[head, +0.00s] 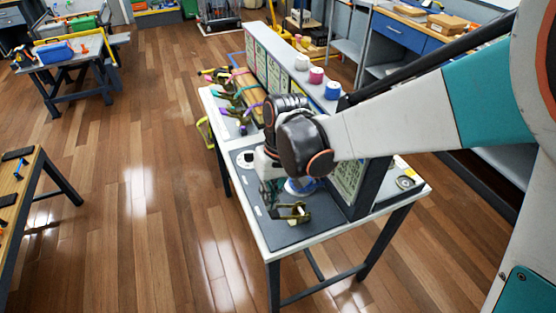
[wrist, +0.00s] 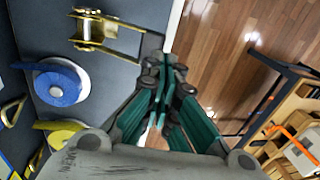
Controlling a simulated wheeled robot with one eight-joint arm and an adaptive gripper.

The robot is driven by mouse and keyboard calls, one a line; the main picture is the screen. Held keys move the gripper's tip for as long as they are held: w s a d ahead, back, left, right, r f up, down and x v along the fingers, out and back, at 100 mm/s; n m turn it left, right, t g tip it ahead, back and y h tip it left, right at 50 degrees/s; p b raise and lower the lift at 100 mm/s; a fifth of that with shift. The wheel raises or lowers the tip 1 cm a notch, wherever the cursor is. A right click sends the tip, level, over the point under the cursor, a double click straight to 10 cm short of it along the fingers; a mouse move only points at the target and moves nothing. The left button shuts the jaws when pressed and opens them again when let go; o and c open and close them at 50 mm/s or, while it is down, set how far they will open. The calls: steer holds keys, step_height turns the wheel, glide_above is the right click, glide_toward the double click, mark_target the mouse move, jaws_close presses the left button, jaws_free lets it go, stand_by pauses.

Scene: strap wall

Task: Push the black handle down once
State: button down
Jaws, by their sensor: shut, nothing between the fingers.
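A brass-coloured ratchet (wrist: 90,30) lies on the dark mat at the table's near end, and it also shows in the head view (head: 293,212). Its open frame ends in a dark grey-black bar, the black handle (wrist: 151,45). My gripper (wrist: 163,66) has green fingers closed together with nothing between them. Its fingertips are right beside the black handle in the wrist view; I cannot tell whether they touch. In the head view my gripper (head: 270,190) is partly hidden under my wrist, just behind the ratchet.
A blue strap roll (wrist: 58,85) and a yellow roll (wrist: 62,135) lie on the mat. More ratchets and straps line the table's far part. An upright panel (head: 262,78) with spools on top runs along the table. Wooden floor (head: 150,210) is clear at left.

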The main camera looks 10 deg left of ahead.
step_height(320, 180, up, 8)
steer(key=p, duration=0.4)
steer(key=shift+d+p, duration=0.35)
steer(key=shift+w, duration=0.15)
